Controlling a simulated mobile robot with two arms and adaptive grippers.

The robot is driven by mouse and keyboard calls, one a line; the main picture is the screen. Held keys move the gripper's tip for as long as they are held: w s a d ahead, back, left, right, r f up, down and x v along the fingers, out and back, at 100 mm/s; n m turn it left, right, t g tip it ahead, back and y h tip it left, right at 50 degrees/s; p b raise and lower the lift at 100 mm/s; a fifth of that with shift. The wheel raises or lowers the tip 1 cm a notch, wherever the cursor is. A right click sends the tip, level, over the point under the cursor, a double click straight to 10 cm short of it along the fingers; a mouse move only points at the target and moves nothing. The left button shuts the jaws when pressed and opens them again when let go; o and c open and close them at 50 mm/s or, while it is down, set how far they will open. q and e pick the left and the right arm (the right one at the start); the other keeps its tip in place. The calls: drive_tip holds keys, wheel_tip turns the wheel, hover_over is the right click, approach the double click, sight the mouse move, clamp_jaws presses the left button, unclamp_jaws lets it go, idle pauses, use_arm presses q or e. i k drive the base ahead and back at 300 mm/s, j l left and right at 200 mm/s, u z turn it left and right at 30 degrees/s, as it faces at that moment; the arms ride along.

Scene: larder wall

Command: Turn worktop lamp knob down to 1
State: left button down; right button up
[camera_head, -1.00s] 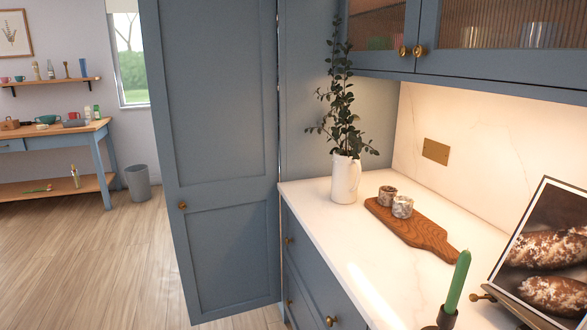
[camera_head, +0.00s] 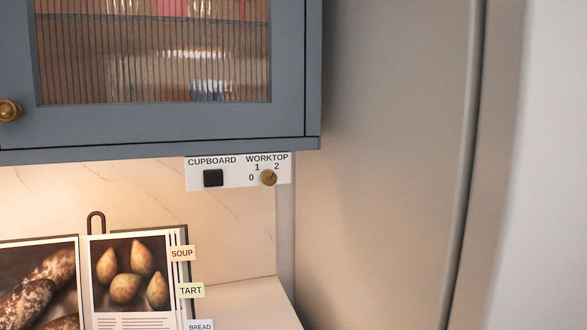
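The brass worktop lamp knob (camera_head: 268,178) sits on a white control plate (camera_head: 228,186) under the wall cupboard. The marks 0, 1 and 2 stand around it, under the label WORKTOP. The knob seems to point up and right, towards 2, but it is small in view. A black square switch (camera_head: 213,178) is left of it, under the label CUPBOARD. The wall below the cupboard is lit warmly. Neither of my grippers is in view.
The blue cupboard (camera_head: 170,125) with ribbed glass hangs above the plate. An open recipe book (camera_head: 132,278) with tabs stands below it. A tall grey fridge-like surface (camera_head: 385,170) closes off the right. A bare piece of worktop (camera_head: 240,300) shows beneath the plate.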

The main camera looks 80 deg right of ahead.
sight(268, 177)
drive_tip(key=z, duration=2.1)
